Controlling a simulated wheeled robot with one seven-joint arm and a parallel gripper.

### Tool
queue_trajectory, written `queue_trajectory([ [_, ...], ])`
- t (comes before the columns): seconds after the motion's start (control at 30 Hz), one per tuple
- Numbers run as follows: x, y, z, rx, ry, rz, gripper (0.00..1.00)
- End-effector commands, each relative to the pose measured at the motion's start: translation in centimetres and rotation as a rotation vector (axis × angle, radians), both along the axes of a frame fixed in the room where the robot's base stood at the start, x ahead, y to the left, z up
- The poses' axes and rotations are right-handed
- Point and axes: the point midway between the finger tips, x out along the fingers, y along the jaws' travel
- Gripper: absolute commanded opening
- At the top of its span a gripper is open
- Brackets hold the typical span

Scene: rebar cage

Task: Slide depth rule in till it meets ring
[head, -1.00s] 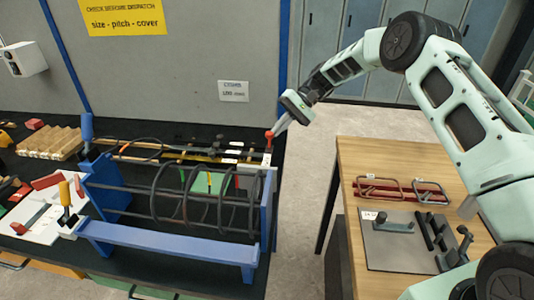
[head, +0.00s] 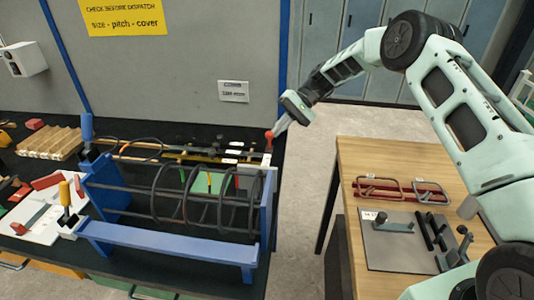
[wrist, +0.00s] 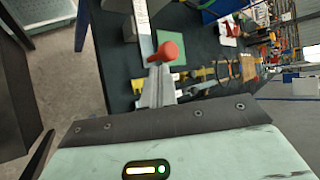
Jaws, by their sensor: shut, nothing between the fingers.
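The depth rule shows in the wrist view as a pale marked metal strip (wrist: 143,28) with a red knob (wrist: 168,51) near its end. In the head view the red knob (head: 269,135) stands at the right end of the cage stand. My gripper (head: 279,127) is shut and empty, its tips at or very close to the knob; I cannot tell whether they touch. In the wrist view my gripper's fingers (wrist: 158,88) point towards the knob. The dark rings (head: 222,197) of the rebar cage sit in the blue stand (head: 170,238). The rule's inner end is hidden.
A wooden table (head: 350,155) on the right holds red bent bars (head: 400,190) and a grey plate (head: 385,250) with dark tools. Wooden strips (head: 50,143) and hand tools lie on the bench's left. A grey panel stands behind. Open floor separates bench and table.

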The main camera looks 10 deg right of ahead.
Motion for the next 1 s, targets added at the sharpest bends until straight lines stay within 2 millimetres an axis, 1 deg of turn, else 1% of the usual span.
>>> queue_trajectory([
  [1.0,-1.9,0.8,0.0,0.002,0.001,0.002,0.0],
])
